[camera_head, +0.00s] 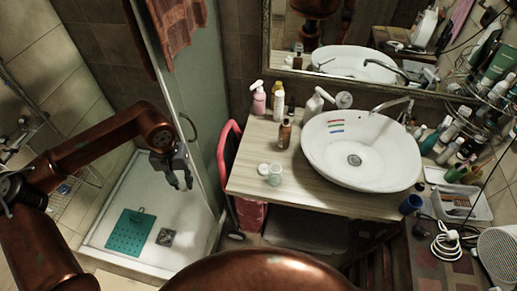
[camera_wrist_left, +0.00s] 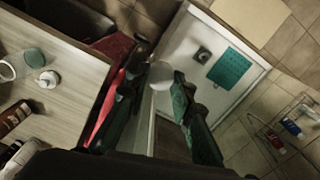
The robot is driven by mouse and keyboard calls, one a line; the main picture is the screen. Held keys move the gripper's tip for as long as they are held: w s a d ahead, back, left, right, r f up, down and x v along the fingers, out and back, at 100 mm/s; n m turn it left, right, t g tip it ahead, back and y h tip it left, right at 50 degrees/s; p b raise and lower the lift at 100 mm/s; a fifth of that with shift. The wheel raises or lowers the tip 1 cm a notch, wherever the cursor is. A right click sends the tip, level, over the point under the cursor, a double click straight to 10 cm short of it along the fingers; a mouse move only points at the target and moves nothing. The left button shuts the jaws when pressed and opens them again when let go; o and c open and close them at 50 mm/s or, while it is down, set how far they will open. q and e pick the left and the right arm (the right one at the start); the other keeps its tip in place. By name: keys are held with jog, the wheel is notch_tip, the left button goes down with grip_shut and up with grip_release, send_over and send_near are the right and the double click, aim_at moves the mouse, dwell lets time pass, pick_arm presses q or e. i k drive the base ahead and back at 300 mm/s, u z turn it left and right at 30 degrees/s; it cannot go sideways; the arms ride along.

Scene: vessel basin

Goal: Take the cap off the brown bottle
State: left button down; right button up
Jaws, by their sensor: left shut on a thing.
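The brown bottle (camera_head: 284,134) stands upright on the wooden counter, left of the basin. A brown bottle also shows at the left edge of the left wrist view (camera_wrist_left: 12,118); whether its cap is on is too small to tell. My left gripper (camera_head: 181,184) is off the counter's left side, above the shower tray and well apart from the bottle. In the left wrist view its fingers (camera_wrist_left: 158,82) are closed about a pale, round, thin thing (camera_wrist_left: 160,75), blurred; I cannot tell what it is. My right gripper is not in view.
A pink bottle (camera_head: 259,101) and a white pump bottle (camera_head: 313,105) are behind. The white basin (camera_head: 390,178) fills the right. A glass shower panel (camera_head: 190,85) stands left of the counter.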

aim_at(285, 130)
jog(key=u, duration=0.05)
jog(key=k, duration=0.35)
jog(key=z, duration=0.95)
jog(key=i, duration=0.8)
jog(key=z, duration=0.05)
